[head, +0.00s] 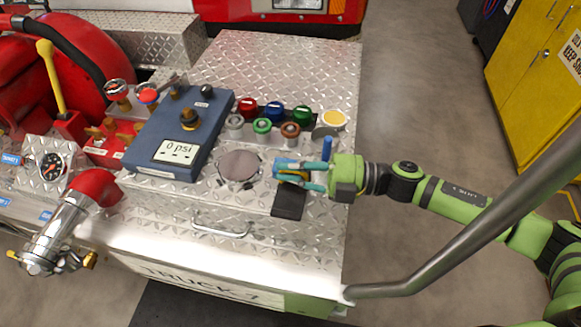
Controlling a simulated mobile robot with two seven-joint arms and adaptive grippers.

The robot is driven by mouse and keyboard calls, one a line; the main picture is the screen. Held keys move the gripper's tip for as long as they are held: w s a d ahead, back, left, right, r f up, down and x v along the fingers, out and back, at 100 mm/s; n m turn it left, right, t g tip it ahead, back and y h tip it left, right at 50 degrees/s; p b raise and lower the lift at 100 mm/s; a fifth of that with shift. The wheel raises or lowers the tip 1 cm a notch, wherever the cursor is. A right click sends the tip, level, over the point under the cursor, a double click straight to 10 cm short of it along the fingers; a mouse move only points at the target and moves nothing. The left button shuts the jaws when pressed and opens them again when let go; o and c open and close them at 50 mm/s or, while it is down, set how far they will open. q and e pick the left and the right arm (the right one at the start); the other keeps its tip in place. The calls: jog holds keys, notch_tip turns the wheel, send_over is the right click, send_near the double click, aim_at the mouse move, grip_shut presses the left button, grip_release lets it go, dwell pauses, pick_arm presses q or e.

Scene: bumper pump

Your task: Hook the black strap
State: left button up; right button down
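The black strap (289,203) hangs flat at the front edge of the diamond-plate bumper top, just below my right gripper. My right gripper (291,173) comes in from the right, with its teal fingertips at the upper end of the strap. A small blue piece and a brownish piece show at the fingertips. They are partly covered by the fingers, and I cannot tell whether the fingers are closed on them. The hook or catch point for the strap is not clearly visible. My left gripper is not in view.
A blue gauge box (178,132) reading 0 psi stands left. Several coloured caps (273,111) and a blue lever (327,148) are close behind my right gripper. A round grey lid (239,166) lies left of it. A grey rail (462,230) crosses at right.

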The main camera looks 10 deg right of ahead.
aim_at(286, 216)
jog(key=shift+s+f, duration=0.1)
jog(key=shift+s, duration=0.1)
jog(key=shift+s+a+f+n, duration=0.15)
jog(key=shift+s+f+n, duration=0.05)
jog(key=shift+s+n, duration=0.25)
jog(key=s+f+n, duration=0.1)
jog(key=s+a+f+n+b, duration=0.1)
jog(key=s+n, duration=0.1)
jog(key=shift+s+a+f+n, duration=0.1)
jog(key=shift+s+f+n, duration=0.1)
jog(key=shift+f+n, duration=0.05)
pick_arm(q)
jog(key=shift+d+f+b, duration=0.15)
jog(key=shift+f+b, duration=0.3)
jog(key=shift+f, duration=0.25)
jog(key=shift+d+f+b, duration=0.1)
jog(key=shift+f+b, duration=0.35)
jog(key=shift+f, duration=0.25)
pick_arm(e)
jog(key=shift+s+a+f+n+h, duration=0.15)
jog(key=shift+s+f+n+h, duration=0.05)
jog(key=shift+s+f+n, duration=0.4)
jog(key=shift+s+a+f+n+h, duration=0.2)
jog(key=shift+s+f+n, duration=0.2)
jog(key=shift+f+n, duration=0.25)
